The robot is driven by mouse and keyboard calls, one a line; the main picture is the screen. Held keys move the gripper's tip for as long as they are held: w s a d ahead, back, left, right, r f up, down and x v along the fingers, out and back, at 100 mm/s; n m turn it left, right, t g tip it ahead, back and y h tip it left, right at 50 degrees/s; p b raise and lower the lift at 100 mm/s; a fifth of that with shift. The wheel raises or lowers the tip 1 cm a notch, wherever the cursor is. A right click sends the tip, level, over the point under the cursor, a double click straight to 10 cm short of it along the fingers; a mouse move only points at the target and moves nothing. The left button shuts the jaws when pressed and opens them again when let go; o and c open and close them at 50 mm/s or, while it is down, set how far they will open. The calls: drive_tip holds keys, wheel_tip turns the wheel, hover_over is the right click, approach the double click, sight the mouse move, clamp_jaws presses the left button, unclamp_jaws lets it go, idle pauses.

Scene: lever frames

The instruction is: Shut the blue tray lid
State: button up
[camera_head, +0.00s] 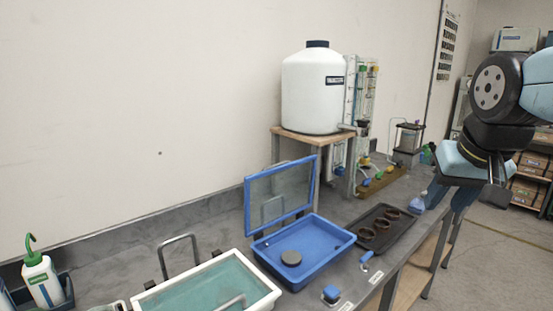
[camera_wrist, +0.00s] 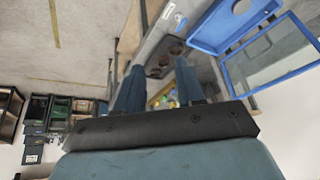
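The blue tray (camera_head: 335,240) sits on the grey bench. It is open, with its blue-framed clear lid (camera_head: 247,197) standing up at the tray's back edge. A grey round disc (camera_head: 291,258) lies inside the tray. In the wrist view the tray (camera_wrist: 207,30) and the raised lid (camera_wrist: 232,75) show at the upper right. My gripper (camera_head: 438,193) is to the right of the tray, over the bench's right part, well apart from the lid. In the wrist view my gripper (camera_wrist: 158,80) has its two blue fingers spread with nothing held between them.
A dark tray (camera_head: 372,240) with three round brown cups is right of the blue tray. A white-rimmed teal basin (camera_head: 265,300) is at front left. A wooden stand (camera_head: 310,138) with a white tank (camera_head: 312,90) rises behind. A green-capped bottle (camera_head: 42,280) stands far left.

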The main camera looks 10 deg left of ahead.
drive_tip(key=w+a+r+m+g, duration=0.2)
drive_tip(key=w+a+r, duration=0.4)
drive_tip(key=w, duration=0.4)
drive_tip(key=w+a+r+m+g, duration=0.1)
drive_tip(key=w+a+r+m, duration=0.1)
drive_tip(key=w+a+r, duration=0.6)
drive_tip(key=w+a+f+m+g, duration=0.2)
drive_tip(key=w+a+f, duration=0.1)
drive_tip(key=w+a, duration=0.65)
drive_tip(key=w+a+f+m+g+h, duration=0.1)
drive_tip(key=w+a+f, duration=0.15)
drive_tip(key=a, duration=0.35)
drive_tip(key=w+a+f+m, duration=0.1)
drive_tip(key=w+a, duration=0.2)
drive_tip(key=a, duration=0.3)
drive_tip(key=f, duration=0.4)
drive_tip(key=d+f, duration=0.1)
drive_tip(key=f, duration=0.4)
drive_tip(key=s+f, duration=0.1)
drive_tip(key=f, duration=0.3)
drive_tip(key=shift+d+f, duration=0.25)
drive_tip(key=shift+f, duration=0.05)
clamp_jaws()
